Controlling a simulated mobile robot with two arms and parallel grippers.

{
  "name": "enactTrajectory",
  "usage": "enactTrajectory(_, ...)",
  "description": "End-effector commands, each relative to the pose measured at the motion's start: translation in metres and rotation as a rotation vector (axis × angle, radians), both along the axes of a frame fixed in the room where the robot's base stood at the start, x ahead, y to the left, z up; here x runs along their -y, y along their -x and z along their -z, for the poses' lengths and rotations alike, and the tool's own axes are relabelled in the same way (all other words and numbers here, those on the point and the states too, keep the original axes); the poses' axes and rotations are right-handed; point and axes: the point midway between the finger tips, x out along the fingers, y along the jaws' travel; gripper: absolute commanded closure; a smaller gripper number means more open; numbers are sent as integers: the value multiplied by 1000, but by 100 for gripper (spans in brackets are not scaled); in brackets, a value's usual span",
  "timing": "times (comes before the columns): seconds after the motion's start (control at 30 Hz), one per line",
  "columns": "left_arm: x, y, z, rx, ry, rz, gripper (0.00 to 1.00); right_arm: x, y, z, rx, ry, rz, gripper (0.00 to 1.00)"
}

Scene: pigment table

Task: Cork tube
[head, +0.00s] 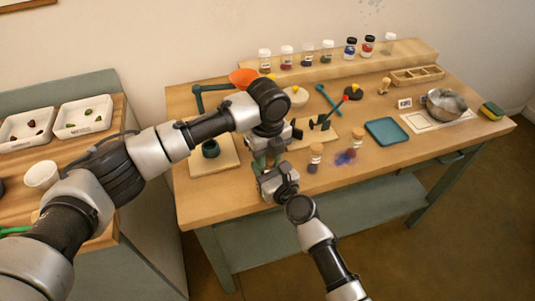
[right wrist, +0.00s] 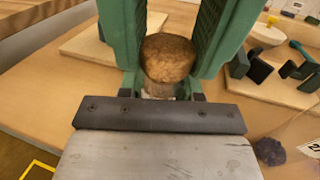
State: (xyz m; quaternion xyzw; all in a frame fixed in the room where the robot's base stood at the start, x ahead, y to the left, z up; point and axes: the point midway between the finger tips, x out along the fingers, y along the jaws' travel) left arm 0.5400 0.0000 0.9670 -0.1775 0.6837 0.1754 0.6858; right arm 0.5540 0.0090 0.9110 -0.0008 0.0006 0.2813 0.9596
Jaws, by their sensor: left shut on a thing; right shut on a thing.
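My left gripper (head: 264,158) reaches down from above, directly over my right gripper (head: 267,171), and the two almost meet at the table's front edge. In the right wrist view, the left gripper's green fingers stand either side of a brown cork (right wrist: 168,57) and are shut on it. Most of the tube is hidden, and I cannot tell how deep the cork sits. In the head view the grippers hide both.
A teal tray (head: 387,131) and a metal bowl (head: 446,103) lie farther right. Several jars line the back shelf (head: 400,52). A wooden board (head: 215,168) is at the left.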

Motion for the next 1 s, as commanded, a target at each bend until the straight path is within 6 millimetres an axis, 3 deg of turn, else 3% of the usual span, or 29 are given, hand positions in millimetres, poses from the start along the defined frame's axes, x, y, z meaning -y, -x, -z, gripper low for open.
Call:
enactTrajectory(0.03,-3,0,7,-6,-10,-7,90,-5,2,-3,7,-6,-10,100)
enactTrajectory(1.0,-2,1,-8,-1,-3,-4,90,-2,0,-2,4,-3,-3,100)
